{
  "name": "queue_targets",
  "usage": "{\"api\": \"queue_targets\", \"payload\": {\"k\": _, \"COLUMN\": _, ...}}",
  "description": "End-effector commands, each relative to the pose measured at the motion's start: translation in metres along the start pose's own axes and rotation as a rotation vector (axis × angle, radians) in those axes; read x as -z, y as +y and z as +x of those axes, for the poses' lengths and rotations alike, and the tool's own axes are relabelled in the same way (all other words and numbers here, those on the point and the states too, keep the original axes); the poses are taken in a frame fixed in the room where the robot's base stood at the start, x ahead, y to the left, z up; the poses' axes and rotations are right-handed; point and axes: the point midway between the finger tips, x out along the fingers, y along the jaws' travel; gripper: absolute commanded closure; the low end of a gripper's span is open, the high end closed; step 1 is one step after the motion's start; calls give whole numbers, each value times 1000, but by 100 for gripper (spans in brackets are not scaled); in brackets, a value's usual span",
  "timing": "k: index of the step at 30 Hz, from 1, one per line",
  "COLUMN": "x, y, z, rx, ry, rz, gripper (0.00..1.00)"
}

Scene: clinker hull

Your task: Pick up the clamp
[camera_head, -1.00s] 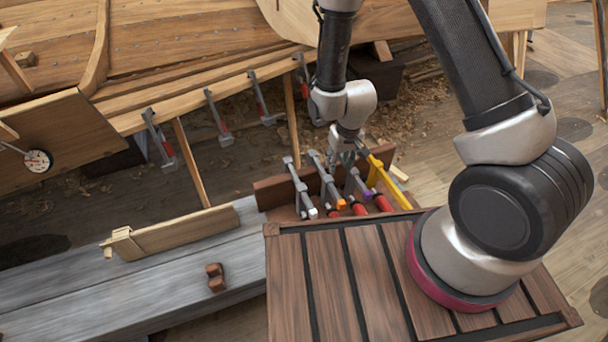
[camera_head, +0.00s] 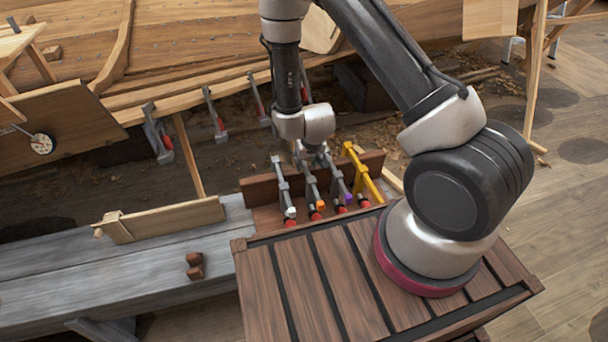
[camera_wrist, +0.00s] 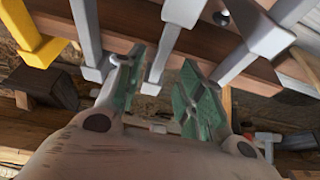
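Several clamps stand in a row in a brown wooden rack. From left to right in the head view are a grey clamp with a white tip (camera_head: 283,187), a grey one with an orange tip (camera_head: 311,184), a grey one with a purple tip (camera_head: 338,182) and a yellow one (camera_head: 363,177). My gripper (camera_head: 316,155) is over the row, near the tops of the middle clamps. In the wrist view my gripper (camera_wrist: 162,62) has its green fingers apart. A grey clamp bar (camera_wrist: 160,60) shows between them; contact is not visible. The yellow clamp (camera_wrist: 35,45) is at left.
The rack board (camera_head: 262,192) stands behind the slatted wooden box top (camera_head: 290,285). A grey bench (camera_head: 130,270) with a wooden plank piece (camera_head: 170,219) and a small brown block (camera_head: 195,266) lies left. More clamps (camera_head: 215,115) hang along the hull planking (camera_head: 190,45).

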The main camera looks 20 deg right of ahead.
Motion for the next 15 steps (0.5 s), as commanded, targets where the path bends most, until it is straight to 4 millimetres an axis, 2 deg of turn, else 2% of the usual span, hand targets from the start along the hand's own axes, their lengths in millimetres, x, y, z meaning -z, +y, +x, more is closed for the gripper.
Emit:
{"api": "queue_targets", "payload": {"k": 3, "x": -3, "y": 1, "z": 20, "rx": 0, "ry": -3, "rz": 1, "gripper": 62}}
{"api": "queue_targets", "payload": {"k": 6, "x": -2, "y": 0, "z": 29, "rx": 0, "ry": -2, "rz": 1, "gripper": 62}}
{"api": "queue_targets", "payload": {"k": 15, "x": -2, "y": 0, "z": 31, "rx": 1, "ry": -2, "rz": 1, "gripper": 62}}
